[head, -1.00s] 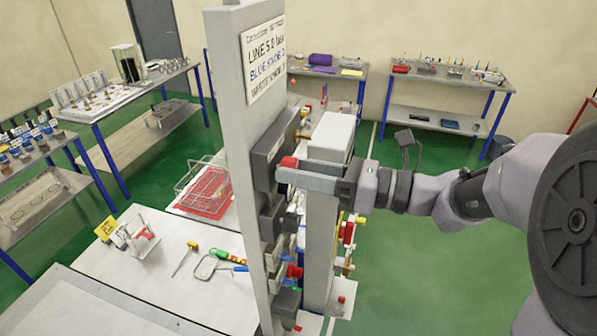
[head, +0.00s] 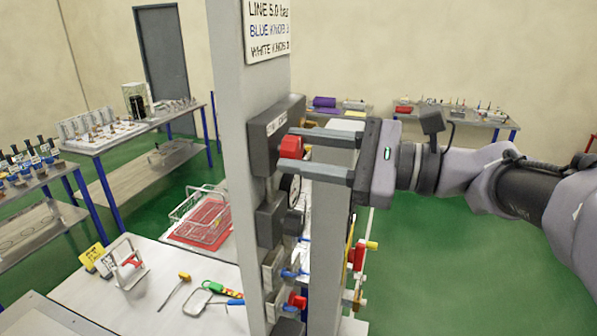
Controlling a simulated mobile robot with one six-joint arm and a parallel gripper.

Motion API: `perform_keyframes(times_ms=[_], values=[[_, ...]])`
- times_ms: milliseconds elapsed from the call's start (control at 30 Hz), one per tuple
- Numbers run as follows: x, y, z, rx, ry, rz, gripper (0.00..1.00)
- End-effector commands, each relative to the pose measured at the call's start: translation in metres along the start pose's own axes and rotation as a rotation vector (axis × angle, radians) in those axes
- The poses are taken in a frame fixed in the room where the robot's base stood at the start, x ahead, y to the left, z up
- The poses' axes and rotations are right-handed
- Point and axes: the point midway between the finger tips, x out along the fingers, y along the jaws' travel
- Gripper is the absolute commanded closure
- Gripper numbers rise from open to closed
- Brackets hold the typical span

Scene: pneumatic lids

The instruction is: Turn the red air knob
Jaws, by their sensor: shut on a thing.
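The red air knob (head: 290,147) sticks out from the upper dark grey box (head: 272,130) on the grey upright panel (head: 232,190). My gripper (head: 296,150) reaches in from the right with its two long grey fingers level. It is shut on the red knob, one finger above and behind it, the other in front and below. The finger tips hide part of the knob's edges. A round gauge (head: 291,188) sits just below the fingers.
A sign (head: 268,28) is at the panel's top. Below the gauge are another dark box (head: 270,222), blue fittings (head: 289,273) and a red knob (head: 297,301). A white table (head: 160,265) with tools stands at left. Green floor (head: 430,260) is clear at right.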

Motion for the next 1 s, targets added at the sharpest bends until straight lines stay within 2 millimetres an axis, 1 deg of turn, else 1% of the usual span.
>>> perform_keyframes(times_ms=[33,500,700,1000], values=[[0.0,0.0044,-0.0064,-0.044,0.0,0.0,1.0],[0.0,0.0029,-0.0047,-0.451,0.001,0.001,1.0],[0.0,0.0018,-0.0034,-0.568,0.001,0.001,1.0],[0.0,0.0004,-0.0015,-0.658,0.001,0.001,1.0]])
